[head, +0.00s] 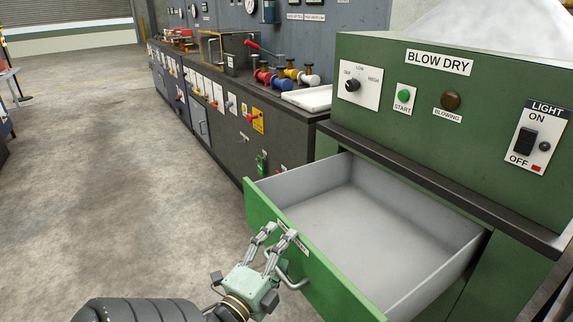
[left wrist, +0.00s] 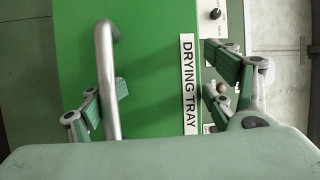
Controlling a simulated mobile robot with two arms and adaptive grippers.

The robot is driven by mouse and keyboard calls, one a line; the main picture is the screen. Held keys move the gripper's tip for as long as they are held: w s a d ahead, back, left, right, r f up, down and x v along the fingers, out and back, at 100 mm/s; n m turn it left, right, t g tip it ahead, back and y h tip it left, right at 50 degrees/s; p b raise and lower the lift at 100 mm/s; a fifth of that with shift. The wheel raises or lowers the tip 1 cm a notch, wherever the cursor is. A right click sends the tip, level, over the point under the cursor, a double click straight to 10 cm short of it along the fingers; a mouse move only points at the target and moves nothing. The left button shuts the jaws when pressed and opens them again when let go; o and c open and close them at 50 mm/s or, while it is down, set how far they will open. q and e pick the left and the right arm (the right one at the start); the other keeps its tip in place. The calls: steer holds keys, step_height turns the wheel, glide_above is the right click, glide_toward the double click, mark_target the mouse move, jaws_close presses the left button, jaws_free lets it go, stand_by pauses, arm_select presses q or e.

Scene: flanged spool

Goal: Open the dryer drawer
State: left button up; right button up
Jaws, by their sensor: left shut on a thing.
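The green dryer drawer (head: 328,275) is pulled out of the green dryer, with its grey, empty inside (head: 375,225) in view. Its front carries a metal bar handle (head: 293,281) and a DRYING TRAY label, readable in the left wrist view (left wrist: 188,84). In the left wrist view the handle (left wrist: 107,80) runs between the fingers, close beside the left finger; the exact contact is partly hidden. My right gripper is not in view.
The dryer panel (head: 450,110) above the drawer has a BLOW DRY dial, START button and LIGHT switch. A dark bench (head: 260,130) with valves and a white tray (head: 308,97) runs along the wall. The concrete floor (head: 130,180) at left is clear.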

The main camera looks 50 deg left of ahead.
arm_select(q)
steer(key=shift+s+d+r+h, duration=0.3)
steer(key=shift+d+r, duration=0.1)
steer(key=shift+d, duration=0.2)
steer(key=shift+v, duration=0.85)
steer(key=shift+c, duration=1.1)
steer(key=shift+o, duration=0.4)
steer(key=shift+v, duration=0.75)
steer(key=shift+s+f+b, duration=0.1)
steer(key=shift+s+b, duration=0.2)
steer(key=shift+s, duration=0.1)
steer(key=shift+o, duration=0.7)
steer(key=shift+s+d+r, duration=0.1)
steer(key=shift+s+r, duration=0.1)
steer(key=shift+s, duration=0.15)
steer(key=shift+s+d+r, duration=0.15)
steer(key=shift+s+r, duration=0.05)
steer(key=shift+s, duration=0.1)
steer(key=c, duration=0.6)
steer(key=shift+w+f, duration=0.2)
steer(key=shift+f, duration=0.15)
steer(key=shift+c, duration=0.2)
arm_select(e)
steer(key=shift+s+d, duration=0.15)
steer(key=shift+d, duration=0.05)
